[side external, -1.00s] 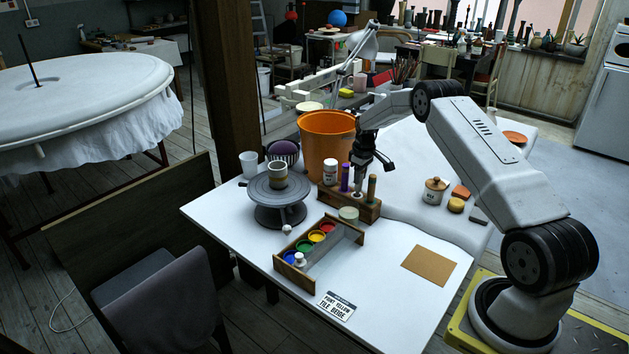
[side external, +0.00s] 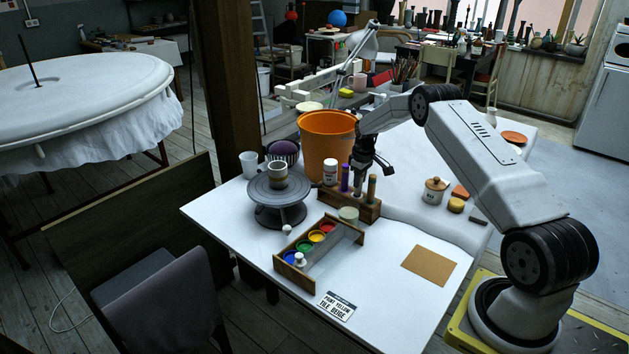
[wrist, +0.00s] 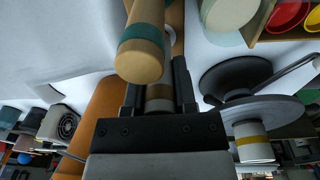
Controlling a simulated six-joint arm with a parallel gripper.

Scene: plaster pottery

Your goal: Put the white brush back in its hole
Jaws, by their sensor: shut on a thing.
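My gripper (side external: 360,187) points down over the wooden brush block (side external: 350,205), between the purple brush (side external: 344,177) and the olive-handled brush (side external: 372,187). In the wrist view my gripper (wrist: 158,78) is shut on the white brush (wrist: 160,92), which shows as a pale handle end with a brownish band. A tan handle with a teal band (wrist: 140,52) stands close in front of the jaws. The lower end of the white brush is hidden, so I cannot tell how deep it sits in its hole.
An orange bucket (side external: 327,145) and a white jar (side external: 330,172) stand behind the block. The banding wheel (side external: 278,190) is to the left, and the paint box (side external: 320,250) is in front. A lidded pot (side external: 435,191) is to the right.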

